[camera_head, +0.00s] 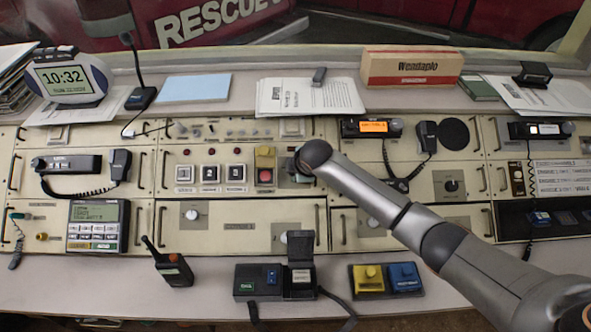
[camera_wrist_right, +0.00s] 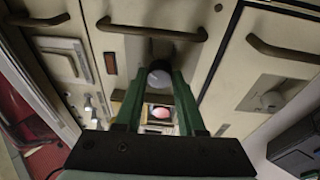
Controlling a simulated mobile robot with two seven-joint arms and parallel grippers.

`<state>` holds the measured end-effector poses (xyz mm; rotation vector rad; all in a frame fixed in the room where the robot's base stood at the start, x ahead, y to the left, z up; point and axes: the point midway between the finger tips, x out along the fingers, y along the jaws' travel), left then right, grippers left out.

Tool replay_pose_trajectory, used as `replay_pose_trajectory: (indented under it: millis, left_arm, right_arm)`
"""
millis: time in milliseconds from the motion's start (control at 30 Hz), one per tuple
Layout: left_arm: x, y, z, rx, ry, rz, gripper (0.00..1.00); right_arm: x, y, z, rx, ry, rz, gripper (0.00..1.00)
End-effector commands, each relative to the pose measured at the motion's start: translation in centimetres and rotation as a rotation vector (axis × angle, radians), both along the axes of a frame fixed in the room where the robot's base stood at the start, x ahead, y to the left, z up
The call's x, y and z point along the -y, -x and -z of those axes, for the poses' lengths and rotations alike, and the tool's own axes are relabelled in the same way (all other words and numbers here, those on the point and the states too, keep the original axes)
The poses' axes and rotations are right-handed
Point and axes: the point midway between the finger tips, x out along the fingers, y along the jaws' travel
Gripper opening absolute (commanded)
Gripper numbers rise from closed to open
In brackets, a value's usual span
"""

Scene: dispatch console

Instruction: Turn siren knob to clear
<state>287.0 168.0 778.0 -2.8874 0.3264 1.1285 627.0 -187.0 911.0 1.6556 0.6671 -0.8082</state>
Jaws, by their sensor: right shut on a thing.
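My right arm reaches in from the right in the head view, and its wrist end is over the upper middle panel, just right of a red button (camera_head: 265,176) under a raised yellow cover. My right gripper (camera_wrist_right: 158,72) is shut on a small round grey-white knob (camera_wrist_right: 159,79), which sits between the green fingertips in the right wrist view. In the head view my own wrist hides this knob. I cannot read its label or tell its pointer direction. My left gripper is not in view.
Another white knob (camera_head: 192,214) is on the lower panel at left. A black box with a raised lid (camera_head: 301,248) stands in front on the desk edge. A handheld radio (camera_head: 174,268) and yellow and blue buttons (camera_head: 368,278) are near. Drawer handles (camera_wrist_right: 153,32) protrude close to my gripper.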

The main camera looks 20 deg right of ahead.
Motion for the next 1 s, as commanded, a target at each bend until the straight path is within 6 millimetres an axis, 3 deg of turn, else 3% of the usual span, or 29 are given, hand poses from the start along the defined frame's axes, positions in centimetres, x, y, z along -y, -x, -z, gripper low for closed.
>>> replay_pose_trajectory:
  millis: [500, 1000]
  left_arm:
    - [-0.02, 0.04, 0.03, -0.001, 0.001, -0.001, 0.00]
    - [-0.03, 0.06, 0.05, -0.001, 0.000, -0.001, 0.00]
  right_arm:
    - [-0.11, 0.07, 0.04, 0.056, -0.196, 0.314, 0.00]
    - [-0.04, 0.07, 0.05, 0.070, -0.241, 0.391, 0.00]
